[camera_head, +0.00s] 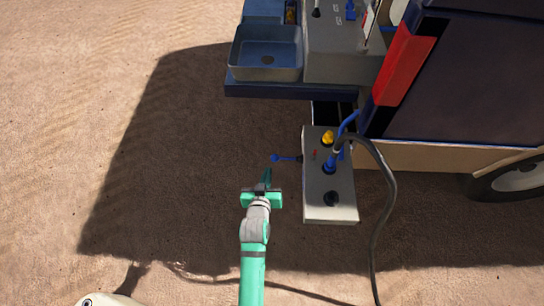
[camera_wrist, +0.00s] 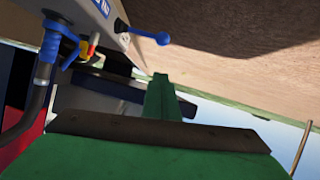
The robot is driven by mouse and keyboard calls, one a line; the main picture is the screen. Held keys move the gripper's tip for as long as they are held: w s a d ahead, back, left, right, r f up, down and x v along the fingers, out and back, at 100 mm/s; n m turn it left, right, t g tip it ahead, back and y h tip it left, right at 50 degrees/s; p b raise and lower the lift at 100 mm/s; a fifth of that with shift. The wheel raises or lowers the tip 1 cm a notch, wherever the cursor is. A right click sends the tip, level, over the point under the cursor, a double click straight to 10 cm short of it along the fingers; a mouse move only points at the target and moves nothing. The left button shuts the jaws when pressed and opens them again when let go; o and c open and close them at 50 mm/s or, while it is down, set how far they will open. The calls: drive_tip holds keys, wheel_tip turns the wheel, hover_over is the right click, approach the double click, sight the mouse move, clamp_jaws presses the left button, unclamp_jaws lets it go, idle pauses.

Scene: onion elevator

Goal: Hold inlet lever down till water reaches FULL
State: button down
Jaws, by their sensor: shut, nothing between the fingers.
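The blue lever (camera_head: 286,158) with a round knob sticks out from the left side of a grey box (camera_head: 328,200). I take it to be the inlet lever; no label is legible. It also shows in the wrist view (camera_wrist: 150,36), near the top centre. My green gripper (camera_head: 266,178) is shut and empty, just below the lever's knob in the head view. In the wrist view the gripper fingers (camera_wrist: 161,100) lie below the lever, with a visible gap between them in the picture. I see no water level or FULL mark that I can read.
A black hose (camera_head: 385,190) runs from a blue fitting on the box to the ground. A yellow knob (camera_head: 328,137) and small red part stand on the box. A blue-grey basin (camera_head: 266,55) is behind. A dark trailer with a wheel (camera_head: 515,178) is at right. Sandy ground at left is clear.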

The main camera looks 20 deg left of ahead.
drive_tip(key=w, duration=0.1)
drive_tip(key=w+a, duration=0.1)
drive_tip(key=w+r, duration=0.1)
drive_tip(key=shift+w+a, duration=0.25)
drive_tip(key=shift+f, duration=0.1)
hover_over(273, 157)
drive_tip(key=s, duration=0.1)
wheel_tip(273, 157, down, 4)
drive_tip(key=shift+s+d+f, duration=0.1)
drive_tip(key=shift+s+f, duration=0.1)
drive_tip(key=shift+f, duration=1.75)
